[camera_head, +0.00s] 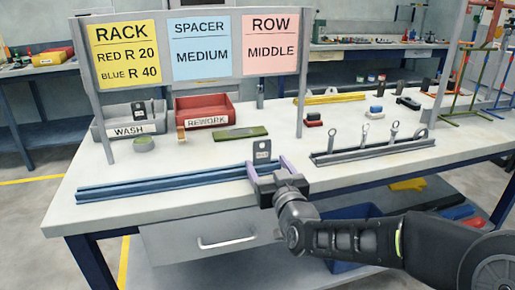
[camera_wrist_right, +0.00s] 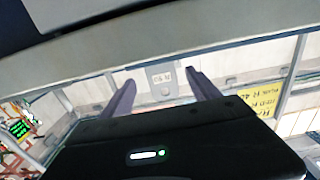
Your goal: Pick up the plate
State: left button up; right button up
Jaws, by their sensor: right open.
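A small dark grey plate (camera_head: 262,151) with a pale label stands upright near the right end of the long blue rack (camera_head: 160,183). My right gripper (camera_head: 267,166) is open, with its purple fingers to either side of the plate. Its fingers hide the plate's lower part, so I cannot tell whether it sits in the rack. In the right wrist view the plate (camera_wrist_right: 162,80) shows between the spread fingertips, with a gap on both sides. My left gripper is not in view.
A grey WASH bin (camera_head: 103,133) holds another dark plate (camera_head: 138,110). Beside it is a red REWORK bin (camera_head: 205,108). A sign board with yellow, blue and pink cards (camera_head: 270,45) stands over the table. A grey rack with several ringed pieces (camera_head: 370,151) lies to the right.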

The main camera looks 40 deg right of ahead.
aim_at(262, 155)
jog(key=shift+s+a+r, duration=0.1)
jog(key=shift+x, duration=1.35)
jog(key=x, duration=0.5)
jog(key=shift+c, duration=0.3)
grip_shut()
dwell(0.4)
